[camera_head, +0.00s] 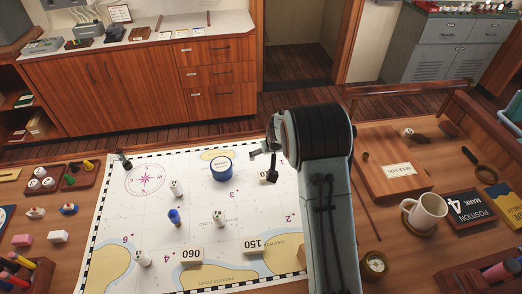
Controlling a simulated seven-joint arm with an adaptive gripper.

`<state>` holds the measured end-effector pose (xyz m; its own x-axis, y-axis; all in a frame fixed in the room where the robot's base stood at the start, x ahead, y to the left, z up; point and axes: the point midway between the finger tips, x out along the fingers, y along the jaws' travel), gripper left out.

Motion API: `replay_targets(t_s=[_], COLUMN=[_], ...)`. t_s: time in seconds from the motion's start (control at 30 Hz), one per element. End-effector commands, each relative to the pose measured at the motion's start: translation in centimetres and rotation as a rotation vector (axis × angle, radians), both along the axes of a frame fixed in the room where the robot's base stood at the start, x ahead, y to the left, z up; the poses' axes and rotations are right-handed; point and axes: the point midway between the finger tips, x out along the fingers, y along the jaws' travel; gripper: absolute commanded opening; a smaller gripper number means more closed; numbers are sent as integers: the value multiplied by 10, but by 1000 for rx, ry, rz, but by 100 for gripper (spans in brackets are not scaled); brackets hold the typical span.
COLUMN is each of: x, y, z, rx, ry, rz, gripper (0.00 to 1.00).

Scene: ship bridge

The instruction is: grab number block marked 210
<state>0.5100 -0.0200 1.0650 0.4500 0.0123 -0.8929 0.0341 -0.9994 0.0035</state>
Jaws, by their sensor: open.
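A nautical chart (140,215) lies on the wooden table. A pale block marked 060 (191,254) and a pale block marked 150 (255,245) stand near its front edge. Another pale block (264,175) is at the chart's right side, partly hidden by my gripper; only a 0 shows on it. No block clearly reads 210. My gripper (263,165) is open, over the right part of the chart, close to this partly hidden block. I cannot tell whether they touch.
A blue round tin (221,168), white pegs (176,188) and a blue peg (174,216) stand on the chart. A wooden box (393,178), a white mug (424,212) and a compass (375,264) are at the right. Trays and small blocks line the left.

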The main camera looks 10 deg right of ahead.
Motion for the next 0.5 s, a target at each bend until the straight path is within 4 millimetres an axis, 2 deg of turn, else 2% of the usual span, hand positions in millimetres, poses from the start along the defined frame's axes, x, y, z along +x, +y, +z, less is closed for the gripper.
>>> replay_targets(t_s=[0.03, 0.1, 0.5], x=[-7, -12, 7], y=[-1, -1, 0], z=[-19, -33, -88], rx=[0, 0, 1], ry=[38, 65, 76], rz=[-2, -2, -3], gripper=[91, 91, 91])
